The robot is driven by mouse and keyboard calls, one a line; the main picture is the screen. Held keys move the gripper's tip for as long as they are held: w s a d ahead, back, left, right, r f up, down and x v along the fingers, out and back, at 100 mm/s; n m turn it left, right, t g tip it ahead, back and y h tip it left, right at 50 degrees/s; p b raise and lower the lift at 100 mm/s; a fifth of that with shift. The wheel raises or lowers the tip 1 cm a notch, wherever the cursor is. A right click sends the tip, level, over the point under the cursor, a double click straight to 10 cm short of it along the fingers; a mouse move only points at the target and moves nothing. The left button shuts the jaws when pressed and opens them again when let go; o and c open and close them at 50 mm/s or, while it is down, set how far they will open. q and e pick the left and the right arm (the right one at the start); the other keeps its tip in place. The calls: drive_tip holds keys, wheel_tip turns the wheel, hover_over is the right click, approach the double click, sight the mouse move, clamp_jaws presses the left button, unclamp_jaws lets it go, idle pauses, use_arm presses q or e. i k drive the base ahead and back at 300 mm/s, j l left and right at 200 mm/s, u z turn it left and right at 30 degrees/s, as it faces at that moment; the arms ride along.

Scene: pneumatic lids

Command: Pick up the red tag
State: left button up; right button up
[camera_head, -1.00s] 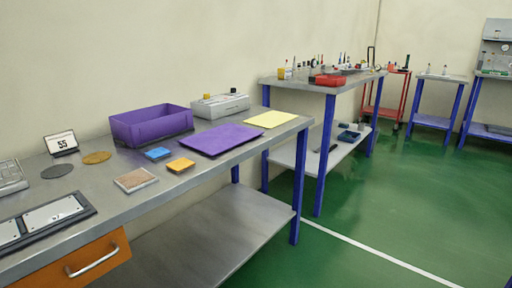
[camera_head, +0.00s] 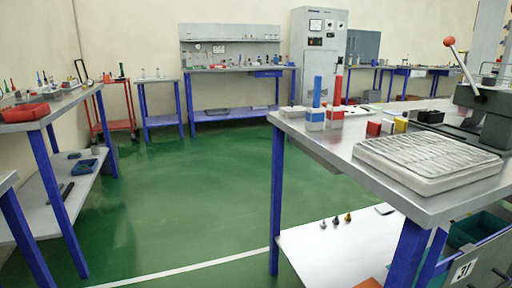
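I cannot make out a clear red tag. A small red block (camera_head: 374,128) lies on the right-hand workbench (camera_head: 330,139), beside a small yellow block (camera_head: 400,124). Neither of my grippers is in view.
A ribbed pale tray (camera_head: 428,158) and a dark press with a red-knobbed lever (camera_head: 465,65) occupy the right bench. A red bin (camera_head: 25,112) sits on the left bench. Green floor (camera_head: 200,205) between the benches is clear.

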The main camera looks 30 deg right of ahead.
sight(373, 127)
drive_tip(key=i+z, duration=0.15)
drive_tip(key=z, duration=0.25)
drive_tip(key=i+j+z, duration=0.1)
drive_tip(key=z, duration=0.25)
drive_tip(key=i+j+z, duration=0.15)
drive_tip(key=z, duration=0.25)
drive_tip(key=i+j+z, duration=0.2)
drive_tip(key=z, duration=0.2)
drive_tip(key=i+j+z, duration=0.2)
drive_tip(key=z, duration=0.15)
drive_tip(key=i+j+z, duration=0.1)
drive_tip(key=j+z, duration=0.2)
drive_tip(key=i+j+z, duration=0.1)
drive_tip(key=j+z, duration=0.25)
